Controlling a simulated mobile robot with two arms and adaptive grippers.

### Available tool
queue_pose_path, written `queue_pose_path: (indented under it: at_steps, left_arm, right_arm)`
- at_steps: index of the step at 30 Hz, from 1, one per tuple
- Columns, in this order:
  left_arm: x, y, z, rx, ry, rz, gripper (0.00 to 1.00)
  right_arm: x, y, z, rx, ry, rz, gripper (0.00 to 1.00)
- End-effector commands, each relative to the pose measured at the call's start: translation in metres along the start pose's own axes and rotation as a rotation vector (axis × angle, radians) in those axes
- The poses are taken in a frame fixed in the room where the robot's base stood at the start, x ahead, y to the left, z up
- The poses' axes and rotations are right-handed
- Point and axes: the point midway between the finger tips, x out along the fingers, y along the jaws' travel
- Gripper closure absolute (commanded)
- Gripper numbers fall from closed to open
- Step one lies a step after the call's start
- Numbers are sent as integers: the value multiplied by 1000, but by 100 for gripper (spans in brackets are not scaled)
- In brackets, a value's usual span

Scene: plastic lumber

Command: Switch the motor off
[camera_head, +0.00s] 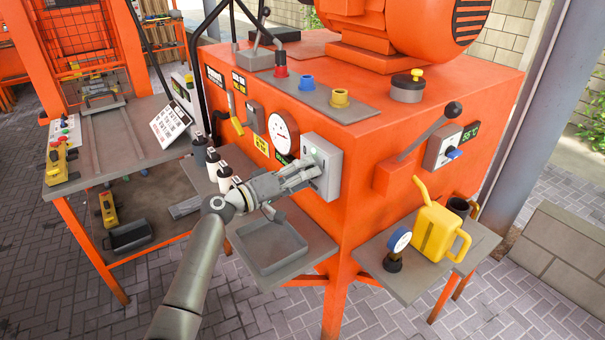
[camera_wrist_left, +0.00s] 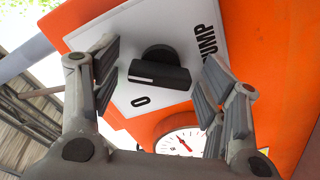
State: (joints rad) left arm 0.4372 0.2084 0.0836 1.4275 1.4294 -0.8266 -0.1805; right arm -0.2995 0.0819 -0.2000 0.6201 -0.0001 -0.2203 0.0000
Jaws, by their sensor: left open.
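My left gripper (camera_head: 312,174) is open in front of the grey switch box (camera_head: 332,170) on the front of the orange machine. In the left wrist view, a black rotary knob (camera_wrist_left: 159,70) sits on a pale plate (camera_wrist_left: 130,25) marked "PUMP" and "0". The fingers of my left gripper (camera_wrist_left: 160,68) stand on either side of the knob, with gaps visible. Whether a fingertip touches the box cannot be told. An orange motor (camera_head: 400,28) sits on top of the machine. I cannot make out a switch labelled for the motor. My right gripper is out of view.
A round gauge (camera_head: 284,133) is beside the switch box. A lever (camera_head: 432,130) and a blue-knobbed control (camera_head: 452,153) are to the right. A grey tray (camera_head: 270,246) lies below my gripper. A yellow can (camera_head: 435,225) stands on the right shelf; white bottles (camera_head: 225,178) stand left.

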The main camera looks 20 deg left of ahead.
Motion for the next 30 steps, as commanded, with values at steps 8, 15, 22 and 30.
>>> queue_pose_path:
  at_steps: [8,15,22,30]
  left_arm:
    - [0,0,0,0,0,0,51]
    - [0,0,0,0,0,0,78]
    - [-1,0,0,-25,0,-1,78]
    - [-1,0,0,-169,1,-1,78]
  right_arm:
    - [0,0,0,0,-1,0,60]
    - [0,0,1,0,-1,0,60]
    - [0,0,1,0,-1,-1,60]
    - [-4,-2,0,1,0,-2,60]
